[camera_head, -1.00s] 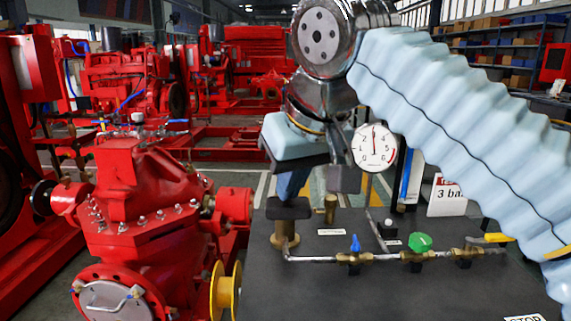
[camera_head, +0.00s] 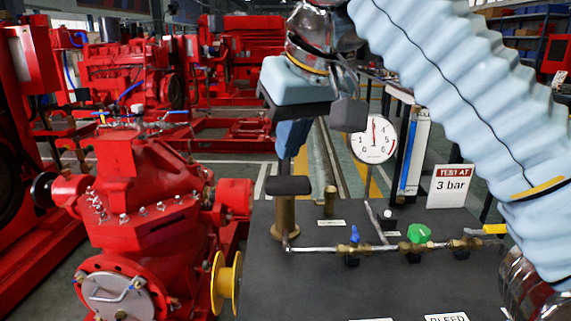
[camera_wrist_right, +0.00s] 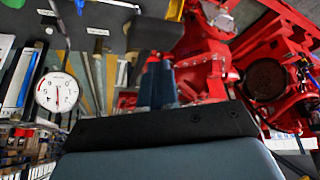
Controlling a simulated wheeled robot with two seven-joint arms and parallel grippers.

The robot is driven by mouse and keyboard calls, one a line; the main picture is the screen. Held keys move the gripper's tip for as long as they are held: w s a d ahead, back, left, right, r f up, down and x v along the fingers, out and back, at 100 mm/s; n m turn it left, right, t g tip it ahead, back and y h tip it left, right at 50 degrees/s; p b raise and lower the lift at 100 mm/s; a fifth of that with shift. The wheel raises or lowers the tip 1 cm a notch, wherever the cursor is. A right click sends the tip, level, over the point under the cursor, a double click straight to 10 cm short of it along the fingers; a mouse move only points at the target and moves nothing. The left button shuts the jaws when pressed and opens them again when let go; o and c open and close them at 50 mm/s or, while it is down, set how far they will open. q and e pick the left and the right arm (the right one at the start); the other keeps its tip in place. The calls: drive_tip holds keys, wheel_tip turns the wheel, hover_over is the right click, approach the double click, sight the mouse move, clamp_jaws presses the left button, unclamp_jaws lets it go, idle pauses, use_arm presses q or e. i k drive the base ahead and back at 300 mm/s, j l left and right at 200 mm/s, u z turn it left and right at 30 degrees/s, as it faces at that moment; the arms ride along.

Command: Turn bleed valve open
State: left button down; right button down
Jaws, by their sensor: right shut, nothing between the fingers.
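On the dark bench panel (camera_head: 345,285), a thin pipe carries a blue-handled valve (camera_head: 355,236), a green-knobbed valve (camera_head: 419,233) and a yellow-handled valve (camera_head: 494,229). A "BLEED" label (camera_head: 447,318) shows at the bottom edge; which valve it belongs to I cannot tell. My right gripper (camera_head: 289,160) points down with its blue fingers shut and empty, just above a black cap (camera_head: 288,185) on a brass post (camera_head: 284,217). In the wrist view, the shut blue fingers (camera_wrist_right: 157,80) are in front of the dark cap (camera_wrist_right: 155,36). My left gripper is not in view.
A dial gauge (camera_head: 374,138) stands behind the panel, beside a "TEST AT 3 bar" sign (camera_head: 450,186). A red pump (camera_head: 150,220) is left of the panel.

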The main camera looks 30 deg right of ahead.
sight(418, 233)
drive_tip(key=k+j, duration=0.8)
drive_tip(key=k, duration=0.05)
